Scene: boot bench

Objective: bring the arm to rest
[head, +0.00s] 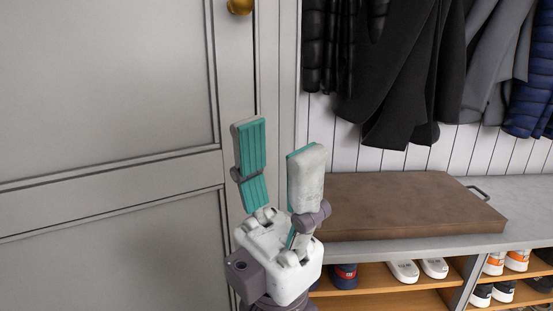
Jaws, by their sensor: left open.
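My left gripper (277,150) stands upright in the middle of the head view, fingers pointing up. Its two teal-padded fingers are spread apart, with nothing between them. It is in front of the door's edge and the left end of the bench, and appears clear of both. My right gripper is not in view.
A grey panelled door (110,150) with a brass knob (239,6) fills the left. At right, a grey bench (525,210) carries a brown cushion (410,203). Shoes (403,271) sit on the wooden shelves (385,300) below. Dark coats (400,85) hang above.

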